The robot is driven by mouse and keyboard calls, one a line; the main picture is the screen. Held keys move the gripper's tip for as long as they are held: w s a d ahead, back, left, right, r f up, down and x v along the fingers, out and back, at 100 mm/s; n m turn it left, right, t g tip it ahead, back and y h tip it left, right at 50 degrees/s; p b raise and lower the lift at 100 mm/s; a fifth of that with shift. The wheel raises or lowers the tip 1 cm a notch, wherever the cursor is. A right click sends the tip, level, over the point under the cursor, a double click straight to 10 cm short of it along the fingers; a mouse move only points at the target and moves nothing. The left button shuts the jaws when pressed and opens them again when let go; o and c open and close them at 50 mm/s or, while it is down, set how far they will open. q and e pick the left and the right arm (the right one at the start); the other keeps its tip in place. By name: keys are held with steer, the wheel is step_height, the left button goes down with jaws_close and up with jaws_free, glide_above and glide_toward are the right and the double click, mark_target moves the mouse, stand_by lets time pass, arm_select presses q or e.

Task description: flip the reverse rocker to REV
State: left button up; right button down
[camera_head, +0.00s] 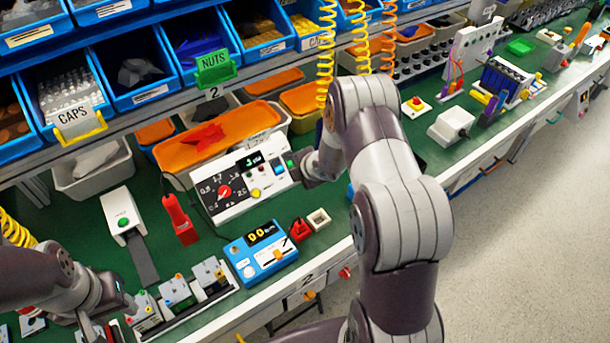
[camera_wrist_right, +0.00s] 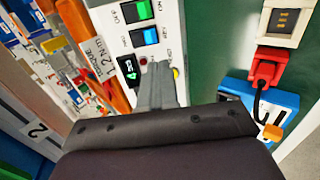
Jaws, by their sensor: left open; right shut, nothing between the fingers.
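The white control box (camera_head: 232,207) stands on the green bench with a dial, a small display and rockers on its sloped face. A blue rocker (camera_wrist_right: 145,37) and a green rocker (camera_wrist_right: 137,11) show in the right wrist view; their labels are too small to read surely. In the head view the blue rocker (camera_head: 276,165) sits left of the green one. My right gripper (camera_wrist_right: 160,68) is shut and empty, its tips over the panel below the blue rocker, near the display; contact is unclear. My left gripper (camera_head: 120,303) is open at the lower left, away from the box.
A blue meter (camera_head: 262,252) sits in front of the box, with a red plug piece (camera_head: 299,230) beside it. A red tool (camera_head: 180,220) stands to the left. Bins (camera_head: 215,135) line the back, and yellow coiled cords (camera_head: 326,55) hang above.

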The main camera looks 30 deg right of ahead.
steer(key=s, duration=0.1)
steer(key=s+r, duration=0.1)
steer(key=r, duration=0.1)
steer(key=shift+s+d, duration=0.25)
steer(key=shift+s, duration=0.15)
